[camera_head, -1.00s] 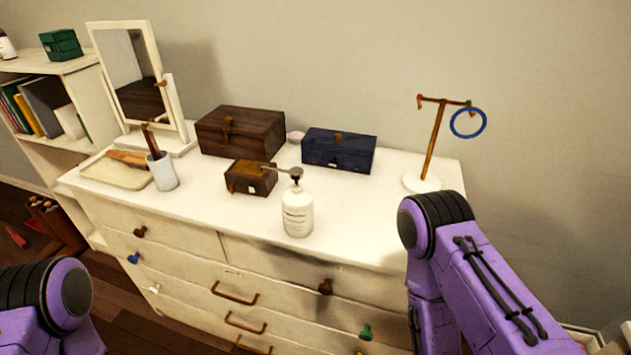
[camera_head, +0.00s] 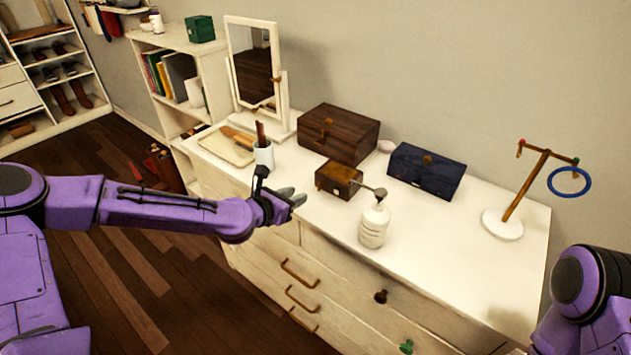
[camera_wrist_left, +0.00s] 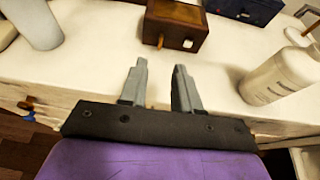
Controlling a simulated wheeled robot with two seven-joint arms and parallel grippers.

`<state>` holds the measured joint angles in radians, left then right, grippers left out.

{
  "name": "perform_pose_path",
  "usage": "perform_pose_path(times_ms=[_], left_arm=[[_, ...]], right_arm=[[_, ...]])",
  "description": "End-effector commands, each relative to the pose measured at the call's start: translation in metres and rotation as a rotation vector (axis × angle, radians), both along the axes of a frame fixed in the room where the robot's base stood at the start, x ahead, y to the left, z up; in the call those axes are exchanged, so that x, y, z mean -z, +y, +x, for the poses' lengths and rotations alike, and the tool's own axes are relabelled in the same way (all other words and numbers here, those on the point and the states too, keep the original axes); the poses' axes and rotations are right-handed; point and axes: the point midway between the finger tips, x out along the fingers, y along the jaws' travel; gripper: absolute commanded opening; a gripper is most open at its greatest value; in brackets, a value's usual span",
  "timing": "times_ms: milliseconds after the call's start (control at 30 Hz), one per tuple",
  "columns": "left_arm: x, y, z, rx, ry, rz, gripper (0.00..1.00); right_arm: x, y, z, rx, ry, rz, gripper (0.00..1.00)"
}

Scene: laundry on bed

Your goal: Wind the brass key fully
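A small dark wooden box (camera_head: 338,180) stands on the white dresser top. It also shows in the left wrist view (camera_wrist_left: 176,22), with a small brass-coloured piece (camera_wrist_left: 160,41) on its near face, which may be the key, and a white patch beside it. My left gripper (camera_head: 297,198) is over the dresser's front edge, short of the box and apart from it. In the left wrist view its two fingers (camera_wrist_left: 160,70) are parted with nothing between them, pointing toward the box. My right gripper is out of view; only part of my right arm shows at the lower right.
A white pump bottle (camera_head: 373,226) stands right of the small box, its spout near the box. A white cup (camera_head: 264,156) is left. A larger wooden box (camera_head: 338,133) and a blue box (camera_head: 427,171) stand behind. A stand with a blue ring (camera_head: 570,181) is far right.

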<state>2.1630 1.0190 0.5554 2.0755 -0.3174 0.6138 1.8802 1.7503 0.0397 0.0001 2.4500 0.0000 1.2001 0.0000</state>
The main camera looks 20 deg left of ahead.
Motion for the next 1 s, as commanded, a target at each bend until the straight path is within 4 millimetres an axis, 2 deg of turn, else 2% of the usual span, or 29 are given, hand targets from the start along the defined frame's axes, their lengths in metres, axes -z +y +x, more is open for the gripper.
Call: perform_pose_path(times_ms=[433, 600, 833, 867, 933, 1000], left_arm=[[0.035, -0.027, 0.075, 0.001, 0.004, 0.0, 0.32], [0.041, -0.031, 0.088, 0.001, 0.004, -0.002, 0.32], [0.041, -0.031, 0.089, -0.001, 0.004, -0.003, 0.32], [0.041, -0.031, 0.089, -0.001, 0.004, -0.003, 0.25], [0.041, -0.031, 0.088, -0.001, 0.004, -0.003, 0.03], [0.041, -0.031, 0.088, -0.001, 0.004, -0.003, 0.0]], right_arm=[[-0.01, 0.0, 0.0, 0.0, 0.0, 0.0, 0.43], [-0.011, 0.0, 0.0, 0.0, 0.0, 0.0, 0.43], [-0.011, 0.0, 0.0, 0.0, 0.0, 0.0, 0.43], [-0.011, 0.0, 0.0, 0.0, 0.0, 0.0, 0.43], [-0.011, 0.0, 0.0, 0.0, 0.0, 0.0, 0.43], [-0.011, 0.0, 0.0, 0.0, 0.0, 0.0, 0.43]])
